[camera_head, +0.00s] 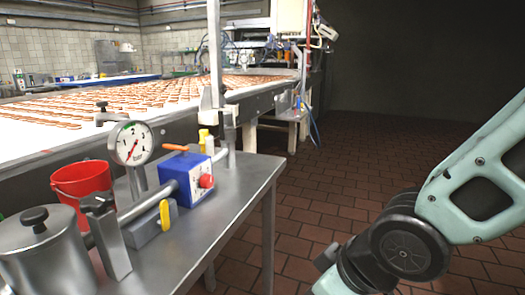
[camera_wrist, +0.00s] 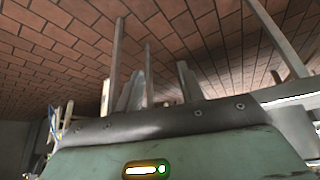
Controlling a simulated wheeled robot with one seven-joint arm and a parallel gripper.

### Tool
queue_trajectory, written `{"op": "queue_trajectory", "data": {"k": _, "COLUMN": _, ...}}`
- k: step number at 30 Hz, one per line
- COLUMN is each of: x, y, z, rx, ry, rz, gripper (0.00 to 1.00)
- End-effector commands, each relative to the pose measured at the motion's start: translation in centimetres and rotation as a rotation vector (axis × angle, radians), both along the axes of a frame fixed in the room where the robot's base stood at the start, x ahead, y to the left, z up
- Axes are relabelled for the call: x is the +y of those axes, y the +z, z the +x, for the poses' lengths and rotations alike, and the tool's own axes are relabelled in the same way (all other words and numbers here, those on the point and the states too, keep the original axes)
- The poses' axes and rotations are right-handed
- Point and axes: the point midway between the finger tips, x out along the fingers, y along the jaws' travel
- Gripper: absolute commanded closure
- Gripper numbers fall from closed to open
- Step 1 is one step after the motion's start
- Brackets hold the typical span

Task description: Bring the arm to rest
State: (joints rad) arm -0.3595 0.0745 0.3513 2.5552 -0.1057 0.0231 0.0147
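My arm shows at the right of the head view as pale green links with a dark round joint, to the right of the metal table. My gripper (camera_wrist: 161,88) is outside the head view. In the wrist view its green body with a dark rim and a small lit indicator fills the bottom. Two grey finger shapes rise past the rim with a gap between them, and I see nothing held there. Brick-red floor tiles show behind them.
The metal table (camera_head: 237,190) holds a red bucket (camera_head: 82,186), a dial gauge (camera_head: 131,144), a blue box (camera_head: 187,175) and a steel pot (camera_head: 45,255). A conveyor (camera_head: 30,145) with rows of sandwiches lies behind. Tiled floor (camera_head: 330,185) is clear between table and arm.

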Motion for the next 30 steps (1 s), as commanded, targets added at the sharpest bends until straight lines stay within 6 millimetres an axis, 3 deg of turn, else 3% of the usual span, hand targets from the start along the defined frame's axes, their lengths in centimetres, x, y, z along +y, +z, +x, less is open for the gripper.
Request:
{"op": "queue_trajectory", "data": {"k": 3, "x": -2.0, "y": 0.4, "z": -3.1, "rx": 0.117, "ry": -0.047, "rz": -0.099, "gripper": 0.62}}
{"op": "queue_trajectory", "data": {"k": 12, "x": -5.4, "y": 2.1, "z": -10.5, "rx": 0.384, "ry": -0.111, "rz": -0.264, "gripper": 0.62}}
{"op": "queue_trajectory", "data": {"k": 23, "x": -5.4, "y": 10.9, "z": -10.4, "rx": 0.384, "ry": -0.112, "rz": -0.264, "gripper": 0.62}}
{"op": "queue_trajectory", "data": {"k": 30, "x": -5.4, "y": 18.4, "z": -10.4, "rx": 0.384, "ry": -0.113, "rz": -0.264, "gripper": 0.62}}
